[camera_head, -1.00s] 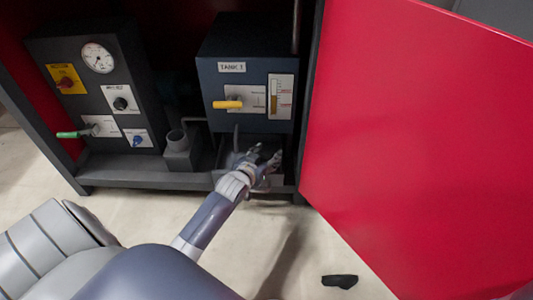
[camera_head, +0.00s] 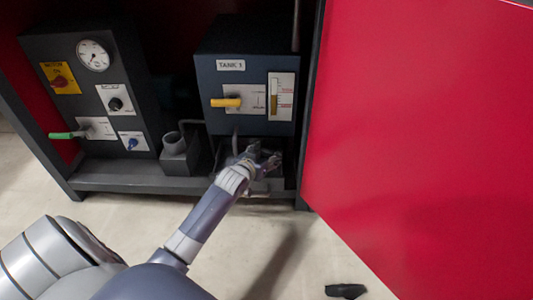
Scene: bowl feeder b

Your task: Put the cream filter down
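My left gripper (camera_head: 264,154) reaches into the lower part of the cabinet, just below the blue box labelled TANK 1 (camera_head: 232,88). Its fingers stand apart, and I see nothing between them. I cannot make out a cream filter in this view; the dark space around and behind the hand hides what is there. My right gripper is not in view.
The open red door (camera_head: 420,140) bounds the right. A small dark object (camera_head: 346,290) lies on the light floor (camera_head: 140,222), which is otherwise largely clear.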

